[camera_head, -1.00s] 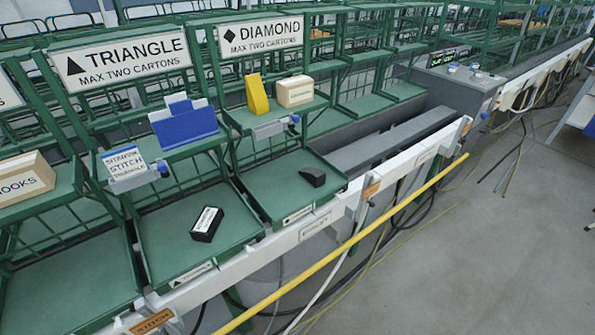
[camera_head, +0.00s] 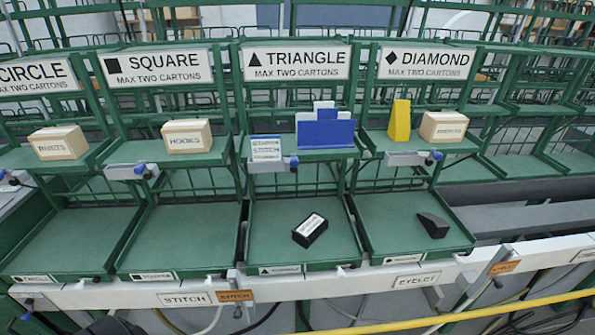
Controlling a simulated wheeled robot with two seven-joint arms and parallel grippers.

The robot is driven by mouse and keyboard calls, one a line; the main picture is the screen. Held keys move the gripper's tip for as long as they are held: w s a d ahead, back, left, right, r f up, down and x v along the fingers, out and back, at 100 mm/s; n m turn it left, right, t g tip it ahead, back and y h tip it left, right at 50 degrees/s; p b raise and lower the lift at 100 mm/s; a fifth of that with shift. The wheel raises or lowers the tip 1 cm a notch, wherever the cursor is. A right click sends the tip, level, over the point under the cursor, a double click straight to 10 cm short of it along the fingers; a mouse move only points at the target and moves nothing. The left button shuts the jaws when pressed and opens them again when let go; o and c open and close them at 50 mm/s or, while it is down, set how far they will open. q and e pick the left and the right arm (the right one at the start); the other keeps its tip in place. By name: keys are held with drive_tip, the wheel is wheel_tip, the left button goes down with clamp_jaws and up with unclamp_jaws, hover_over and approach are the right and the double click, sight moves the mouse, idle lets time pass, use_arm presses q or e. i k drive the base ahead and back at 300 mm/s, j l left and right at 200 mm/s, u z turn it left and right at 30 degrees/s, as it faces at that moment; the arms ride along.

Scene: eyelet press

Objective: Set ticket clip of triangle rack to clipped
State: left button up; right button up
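The triangle rack stands right of centre under its TRIANGLE sign (camera_head: 295,62). Its ticket clip (camera_head: 270,166) is a grey bar on the front edge of the upper shelf, with a blue knob (camera_head: 294,163) at its right end. A white ticket card with printed lettering (camera_head: 266,147) stands upright at the left part of the clip. I cannot tell from here whether the clip grips the card. Neither of my grippers is in view.
A blue holder with cards (camera_head: 325,133) sits on the triangle rack's upper shelf, a black labelled block (camera_head: 310,229) in its lower tray. The diamond rack holds a yellow wedge (camera_head: 399,121) and a carton (camera_head: 443,126). A yellow rail (camera_head: 450,319) crosses the lower right.

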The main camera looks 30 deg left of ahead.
sight(294, 162)
drive_tip(key=j+u, duration=0.15)
drive_tip(key=u, duration=0.2)
drive_tip(key=i+u, duration=0.1)
drive_tip(key=u, duration=0.3)
drive_tip(key=i+j+u, duration=0.1)
drive_tip(key=u, duration=0.25)
